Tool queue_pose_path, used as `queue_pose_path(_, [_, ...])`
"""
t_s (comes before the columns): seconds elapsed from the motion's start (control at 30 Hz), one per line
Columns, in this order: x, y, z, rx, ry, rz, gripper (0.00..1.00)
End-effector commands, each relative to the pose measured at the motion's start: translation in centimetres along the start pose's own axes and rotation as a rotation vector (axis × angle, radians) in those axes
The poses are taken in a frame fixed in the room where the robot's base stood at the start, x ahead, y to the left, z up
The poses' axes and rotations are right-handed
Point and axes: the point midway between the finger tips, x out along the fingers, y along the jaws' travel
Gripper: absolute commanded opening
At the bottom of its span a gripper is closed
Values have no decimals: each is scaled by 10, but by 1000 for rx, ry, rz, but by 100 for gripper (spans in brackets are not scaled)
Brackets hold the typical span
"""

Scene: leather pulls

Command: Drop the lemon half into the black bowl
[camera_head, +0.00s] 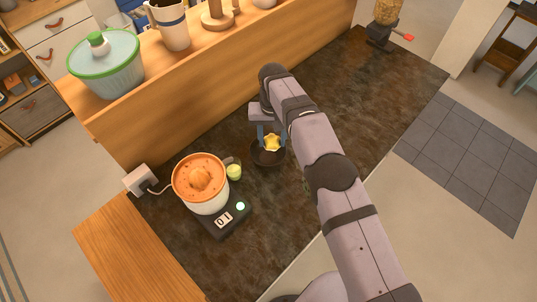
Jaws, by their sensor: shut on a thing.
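My gripper (268,138) is shut on the lemon half (271,143), a small yellow piece held between the fingers. The lemon half appears over the black bowl (258,157), a small dark dish on the dark countertop. The gripper points downward and its fingers hide part of the bowl. I cannot tell the exact height of the lemon half above the bowl.
A wooden ledge (190,100) runs behind.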

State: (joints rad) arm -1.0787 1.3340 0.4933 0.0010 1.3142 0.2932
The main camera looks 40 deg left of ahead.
Motion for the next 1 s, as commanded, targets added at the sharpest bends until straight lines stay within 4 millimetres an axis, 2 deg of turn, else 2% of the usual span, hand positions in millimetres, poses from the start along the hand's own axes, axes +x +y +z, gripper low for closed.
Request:
queue_pose_path(0.2, [9, 0, 0, 0, 0, 0, 16])
queue_pose_path(0.47, [9, 0, 0, 0, 1, 0, 16])
queue_pose_path(0.5, [9, 0, 0, 0, 1, 0, 47])
queue_pose_path(0.57, [9, 0, 0, 0, 1, 0, 62])
queue_pose_path(0.6, [9, 0, 0, 0, 1, 0, 64])
queue_pose_path(1.0, [4, 0, -1, 0, 3, -1, 64])
